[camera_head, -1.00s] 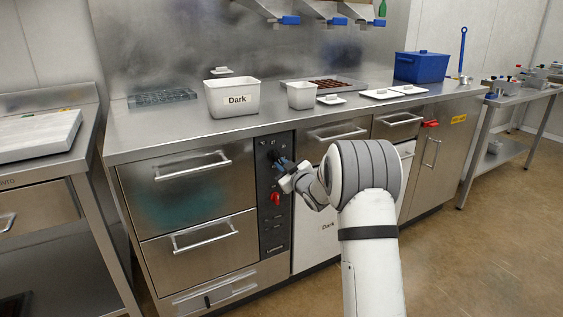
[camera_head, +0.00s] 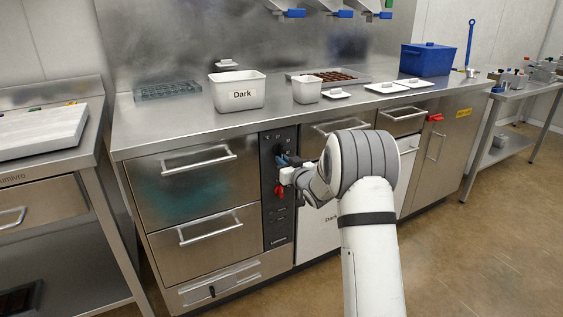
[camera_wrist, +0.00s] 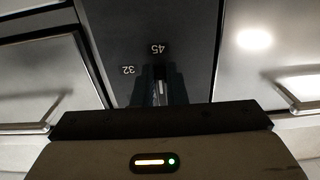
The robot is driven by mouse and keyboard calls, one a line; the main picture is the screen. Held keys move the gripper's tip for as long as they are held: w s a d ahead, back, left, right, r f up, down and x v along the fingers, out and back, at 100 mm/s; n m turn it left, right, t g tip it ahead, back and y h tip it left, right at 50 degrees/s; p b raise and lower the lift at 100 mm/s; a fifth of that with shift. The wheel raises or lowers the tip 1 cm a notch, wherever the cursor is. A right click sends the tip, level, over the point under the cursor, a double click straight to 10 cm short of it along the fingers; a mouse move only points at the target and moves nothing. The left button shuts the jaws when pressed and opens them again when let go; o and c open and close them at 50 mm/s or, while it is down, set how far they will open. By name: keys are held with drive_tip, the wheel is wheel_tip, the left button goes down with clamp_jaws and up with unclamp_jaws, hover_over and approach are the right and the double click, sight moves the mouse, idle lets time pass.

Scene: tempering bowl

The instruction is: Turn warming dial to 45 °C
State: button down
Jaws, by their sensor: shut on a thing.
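The warming dial (camera_wrist: 162,88) is on the black control panel (camera_head: 277,222). In the wrist view it shows as a small light pointer bar between my dark fingers, and the rest of it is hidden. The mark 45 (camera_wrist: 158,48) lies just beyond the bar, which points roughly at it. The mark 32 (camera_wrist: 128,70) lies to the left. My gripper (camera_head: 283,161) is shut on the dial, and it also shows in the wrist view (camera_wrist: 160,86). In the head view my gripper covers most of the dial.
A red switch (camera_head: 279,191) sits just below my gripper on the panel. Steel drawers with bar handles (camera_head: 198,158) flank the panel on the left. Above, the counter holds a white Dark tub (camera_head: 238,92) and a smaller white tub (camera_head: 307,90).

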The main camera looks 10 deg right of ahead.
drive_tip(key=shift+a, duration=0.2)
drive_tip(key=c, duration=1.6)
unclamp_jaws()
drive_tip(key=shift+o, duration=0.7)
drive_tip(key=shift+d, duration=0.1)
drive_tip(key=p+v, duration=0.1)
drive_tip(key=v, duration=0.6)
drive_tip(key=shift+s, duration=0.35)
drive_tip(key=shift+d, duration=0.1)
